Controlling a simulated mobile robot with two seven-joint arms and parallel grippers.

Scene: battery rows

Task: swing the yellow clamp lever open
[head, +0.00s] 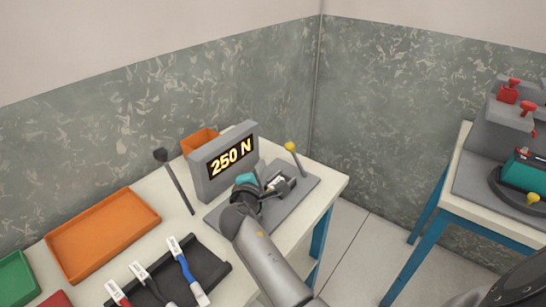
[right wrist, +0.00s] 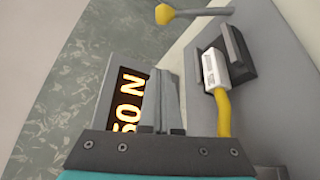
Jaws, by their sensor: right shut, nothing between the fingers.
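The yellow clamp lever shows as a yellow knob (head: 290,146) on a grey rod, standing up at the far right of the tester's grey base plate. In the right wrist view the yellow knob (right wrist: 165,14) is at the top, its rod running right towards the dark clamp. A white connector (right wrist: 214,68) with a yellow cable (right wrist: 223,110) sits at the clamp. My right gripper (head: 262,186) is over the base plate, left of and nearer than the lever. Its fingers (right wrist: 166,98) are shut and empty, apart from the knob. My left gripper is out of view.
The display (head: 230,162) reading 250 N stands close behind my right gripper. A dark-knobbed lever (head: 174,180) rises left of it. An orange tray (head: 102,227) and a dark rack (head: 208,268) with several cables lie left. Another table (head: 485,221) stands right, across a floor gap.

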